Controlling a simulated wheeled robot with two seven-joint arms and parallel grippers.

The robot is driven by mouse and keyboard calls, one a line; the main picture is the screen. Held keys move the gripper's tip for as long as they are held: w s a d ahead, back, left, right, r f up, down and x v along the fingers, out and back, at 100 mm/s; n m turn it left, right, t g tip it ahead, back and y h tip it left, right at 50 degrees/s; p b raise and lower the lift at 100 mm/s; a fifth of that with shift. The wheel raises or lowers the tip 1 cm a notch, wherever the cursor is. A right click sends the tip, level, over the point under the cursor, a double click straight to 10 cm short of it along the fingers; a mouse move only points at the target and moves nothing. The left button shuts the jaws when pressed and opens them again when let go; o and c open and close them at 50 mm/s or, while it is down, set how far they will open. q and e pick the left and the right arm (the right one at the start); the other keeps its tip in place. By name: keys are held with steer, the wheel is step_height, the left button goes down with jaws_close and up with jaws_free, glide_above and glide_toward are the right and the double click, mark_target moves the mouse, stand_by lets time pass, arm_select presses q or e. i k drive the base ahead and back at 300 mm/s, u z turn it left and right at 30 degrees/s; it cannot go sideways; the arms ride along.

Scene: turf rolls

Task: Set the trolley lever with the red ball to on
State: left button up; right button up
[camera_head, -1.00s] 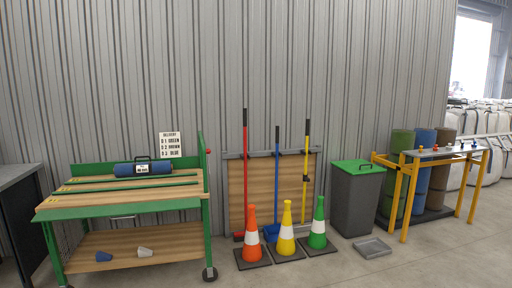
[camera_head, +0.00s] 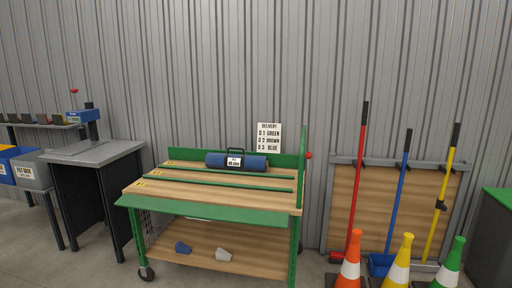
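The green trolley (camera_head: 205,203) with wooden decks stands against the corrugated wall, in the middle of the view. A small red ball (camera_head: 308,155) shows at the outer side of its tall right post (camera_head: 303,170). The lever under the ball is too small to make out, and I cannot tell its position. Neither of my grippers is in view.
A blue roll (camera_head: 235,162) lies on the trolley's top, before a delivery sign (camera_head: 269,137). A grey bench (camera_head: 96,150) stands at the left. Brooms on a rack (camera_head: 342,205) and several cones (camera_head: 350,262) stand right of the trolley. Floor shows between bench and trolley.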

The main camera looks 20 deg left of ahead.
mark_target(308, 155)
steer(key=z, duration=0.65)
steer(key=i, duration=3.55)
steer(key=u, duration=3.65)
